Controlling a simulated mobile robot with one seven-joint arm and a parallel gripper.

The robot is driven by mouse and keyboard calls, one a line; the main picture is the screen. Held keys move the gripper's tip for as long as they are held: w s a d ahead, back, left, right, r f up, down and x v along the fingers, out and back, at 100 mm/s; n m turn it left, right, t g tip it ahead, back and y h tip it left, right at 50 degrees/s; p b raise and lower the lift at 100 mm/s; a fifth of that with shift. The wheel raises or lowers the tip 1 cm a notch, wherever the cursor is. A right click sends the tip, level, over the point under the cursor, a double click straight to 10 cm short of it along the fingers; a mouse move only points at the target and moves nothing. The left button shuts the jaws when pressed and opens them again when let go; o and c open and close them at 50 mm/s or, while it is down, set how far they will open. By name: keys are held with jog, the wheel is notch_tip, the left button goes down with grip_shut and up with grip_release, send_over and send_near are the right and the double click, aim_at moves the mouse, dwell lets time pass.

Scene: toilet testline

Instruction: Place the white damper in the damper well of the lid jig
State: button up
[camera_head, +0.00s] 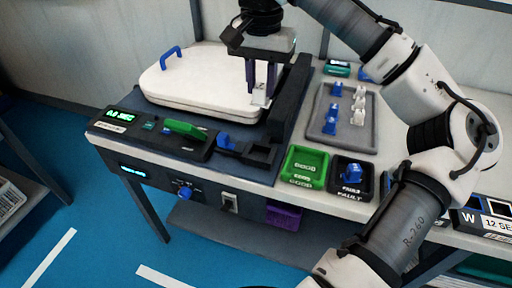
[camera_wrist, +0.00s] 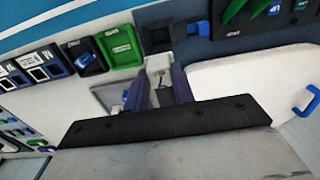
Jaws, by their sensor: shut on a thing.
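My gripper (camera_head: 262,82) is shut on the small white damper (camera_head: 259,97), which sits low between its two dark purple fingers. In the wrist view the damper (camera_wrist: 158,68) shows between the fingertips (camera_wrist: 160,82). The lid jig (camera_head: 215,120) is a dark frame holding a white toilet lid (camera_head: 190,80) with a blue handle. The gripper is over the lid's right end, close to the jig's tall black right-hand wall (camera_head: 290,97).
A grey tray (camera_head: 326,142) with several blue and white dampers lies to the right. A green tray (camera_head: 303,170) and a black FAULT tray (camera_head: 351,178) with a blue part stand in front of it. A green-handled clamp (camera_head: 185,130) and blue part (camera_head: 225,141) sit on the jig's front edge.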

aim_at(261, 86)
notch_tip(261, 86, down, 16)
dwell(0.4)
jog(key=shift+f, duration=0.15)
jog(key=o, duration=1)
notch_tip(261, 86, up, 12)
jog(key=shift+r, duration=0.15)
